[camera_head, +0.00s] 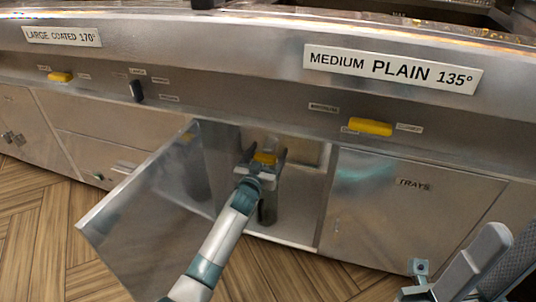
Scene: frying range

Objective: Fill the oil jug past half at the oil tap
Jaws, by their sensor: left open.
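My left gripper (262,160) reaches into an open cabinet under the range. It is open, with its fingers on either side of a small yellow piece (264,158), which looks like a tap handle. I cannot tell whether the fingers touch it. A dark upright cylinder shows just below, partly hidden by my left arm; I cannot tell what it is. I cannot make out an oil jug in this view. My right gripper (478,265) shows in part at the lower right corner, cut off by the frame, with no clear object in it.
The cabinet door (150,215) stands open at the left of my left arm. A closed door (400,215) labelled TRAYS is to the right. Yellow levers (370,127) (60,77) and a black switch (136,91) sit on the front panel. Wooden floor (40,240) is clear.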

